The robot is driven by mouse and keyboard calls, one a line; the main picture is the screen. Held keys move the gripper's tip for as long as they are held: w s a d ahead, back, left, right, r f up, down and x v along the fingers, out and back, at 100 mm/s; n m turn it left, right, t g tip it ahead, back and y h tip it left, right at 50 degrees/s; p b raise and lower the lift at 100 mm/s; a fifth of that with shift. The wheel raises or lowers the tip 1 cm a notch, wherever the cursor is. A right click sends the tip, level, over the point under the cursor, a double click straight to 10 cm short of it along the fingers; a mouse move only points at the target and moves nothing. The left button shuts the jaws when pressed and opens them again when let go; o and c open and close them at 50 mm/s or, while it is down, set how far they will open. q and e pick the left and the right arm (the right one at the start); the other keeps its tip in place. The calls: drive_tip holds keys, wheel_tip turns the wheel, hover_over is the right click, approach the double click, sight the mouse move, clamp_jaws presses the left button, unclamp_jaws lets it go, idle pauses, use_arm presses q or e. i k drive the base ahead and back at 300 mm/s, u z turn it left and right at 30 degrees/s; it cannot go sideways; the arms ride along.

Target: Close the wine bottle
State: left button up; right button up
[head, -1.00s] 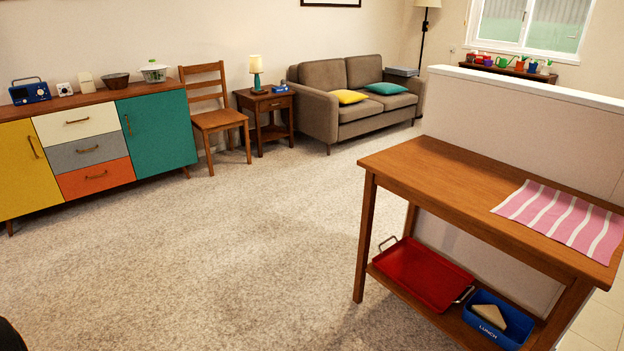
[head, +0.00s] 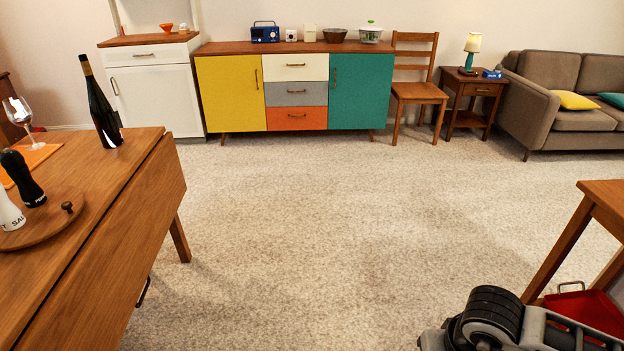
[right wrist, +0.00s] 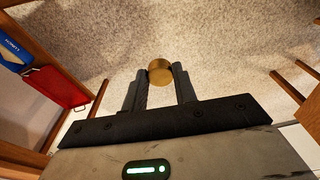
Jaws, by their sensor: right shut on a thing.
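The dark wine bottle (head: 101,108) stands upright on the wooden table at the left of the head view. Its neck has a gold wrap; whether its mouth is open is too small to tell. In the right wrist view, my right gripper (right wrist: 160,76) is shut on a round tan cork-like stopper (right wrist: 159,66), held between the fingertips above the carpet. In the head view only part of my right arm shows at the bottom right, and it is far from the bottle. My left gripper is not in view.
The wooden table (head: 120,215) also bears a wine glass (head: 20,112), a dark pepper mill (head: 22,178), a white salt mill (head: 8,208) and a round board (head: 55,222). Open carpet (head: 330,220) lies in the middle. A wooden side table (head: 600,200) with a red tray (head: 588,312) stands right.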

sight(107, 126)
drive_tip(key=u, duration=0.4)
drive_tip(key=i, duration=3)
drive_tip(key=u, duration=2.2)
drive_tip(key=i, duration=0.3)
drive_tip(key=z, duration=0.2)
